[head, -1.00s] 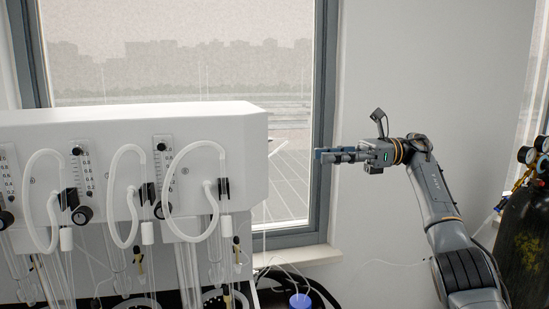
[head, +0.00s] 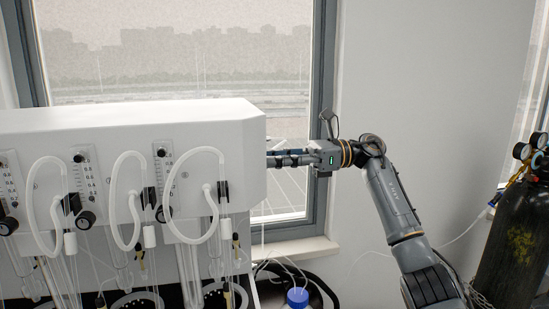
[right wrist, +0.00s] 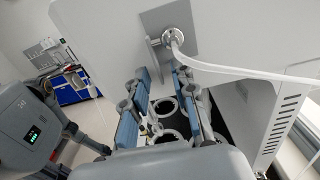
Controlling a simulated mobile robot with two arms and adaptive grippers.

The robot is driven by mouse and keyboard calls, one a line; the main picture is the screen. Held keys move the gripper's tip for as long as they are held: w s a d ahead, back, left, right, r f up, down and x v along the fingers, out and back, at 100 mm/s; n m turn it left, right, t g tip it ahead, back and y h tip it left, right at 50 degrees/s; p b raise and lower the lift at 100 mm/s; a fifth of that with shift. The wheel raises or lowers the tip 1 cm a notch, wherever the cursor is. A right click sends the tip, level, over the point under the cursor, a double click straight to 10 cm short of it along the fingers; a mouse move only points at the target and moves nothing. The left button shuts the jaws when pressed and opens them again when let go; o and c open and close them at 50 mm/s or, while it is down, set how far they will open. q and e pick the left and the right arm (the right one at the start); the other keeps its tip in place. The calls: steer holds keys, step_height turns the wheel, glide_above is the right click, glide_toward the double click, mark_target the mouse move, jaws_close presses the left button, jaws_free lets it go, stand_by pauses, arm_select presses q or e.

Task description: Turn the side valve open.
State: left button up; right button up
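The side valve (right wrist: 172,36) is a metal fitting on the white side panel of the distiller (head: 130,125). A flat lever (right wrist: 153,52) sticks out at its left, and a white hose (right wrist: 230,72) runs from it to the right. The head view does not show this side face. My right gripper (head: 277,158) is level with the box's right end, its fingers pointing at it. In the right wrist view the gripper (right wrist: 163,76) is open and empty, its blue-padded fingertips just below the lever and fitting; contact cannot be told. My left gripper is not in view.
Several looped white tubes and gauges line the distiller front. A blue-capped bottle (head: 298,297) stands low beside it. A dark gas cylinder (head: 515,240) with gauges stands at the far right. A vented panel (right wrist: 280,128) lies right of the fingers.

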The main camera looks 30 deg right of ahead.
jaws_close()
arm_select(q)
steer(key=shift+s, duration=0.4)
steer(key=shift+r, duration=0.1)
